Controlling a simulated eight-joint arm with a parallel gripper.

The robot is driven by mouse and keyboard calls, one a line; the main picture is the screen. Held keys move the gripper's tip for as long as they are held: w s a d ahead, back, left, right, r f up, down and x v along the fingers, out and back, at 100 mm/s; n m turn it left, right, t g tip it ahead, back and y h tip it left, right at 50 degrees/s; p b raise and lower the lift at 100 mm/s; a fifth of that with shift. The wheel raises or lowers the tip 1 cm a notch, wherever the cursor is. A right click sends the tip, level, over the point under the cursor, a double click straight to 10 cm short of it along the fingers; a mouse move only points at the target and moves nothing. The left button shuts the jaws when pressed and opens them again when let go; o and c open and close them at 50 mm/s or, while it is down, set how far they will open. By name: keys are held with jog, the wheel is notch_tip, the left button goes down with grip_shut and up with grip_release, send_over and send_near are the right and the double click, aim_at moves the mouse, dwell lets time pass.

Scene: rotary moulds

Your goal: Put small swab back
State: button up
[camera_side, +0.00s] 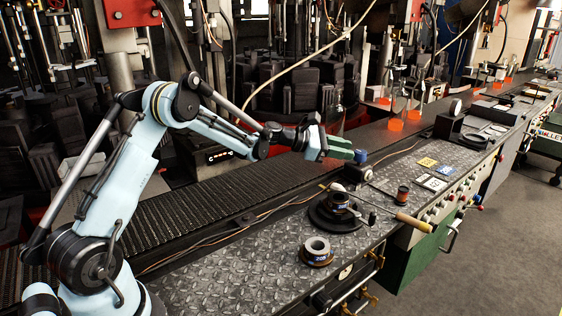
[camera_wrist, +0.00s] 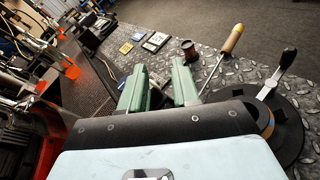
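A swab with a light wooden handle (camera_side: 415,222) and a thin rod lies slantwise across the metal bench in the side view. Its handle (camera_wrist: 232,39) also shows in the wrist view, to the right of my fingers; the rod runs down towards the right finger and its far end is hidden there. My gripper (camera_side: 342,150) has green fingers and is above the bench, behind and to the left of the swab handle. In the wrist view my gripper (camera_wrist: 160,80) is open, with a gap between the fingers and nothing held. I cannot tell whether this is the small swab.
A round dark mould (camera_side: 338,210) with a lever sits beside the rod, and a ring numbered 305 (camera_side: 316,251) is nearer. A small reddish-brown spool (camera_side: 403,194) stands beyond the mould. Small square plates (camera_side: 434,183) lie farther right. A conveyor (camera_side: 200,205) runs behind the bench.

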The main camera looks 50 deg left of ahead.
jog(key=v, duration=1.2)
jog(key=s+d+r+m+g+y, duration=0.1)
jog(key=s+d+m+g+y, duration=0.3)
jog(key=s+d+m, duration=0.6)
jog(key=s+d+f+m+y, duration=0.1)
jog(key=s+d+m+y, duration=0.1)
jog(key=s+m, duration=0.4)
jog(key=s+d+f+m+g+y, duration=0.1)
jog(key=s+d+f+m+y, duration=0.1)
jog(key=s+m, duration=0.4)
jog(key=m, duration=0.3)
jog(key=shift+s+d+m, duration=0.2)
jog(key=shift+d+m, duration=0.15)
jog(key=shift+m, duration=0.05)
jog(key=shift+f, duration=0.1)
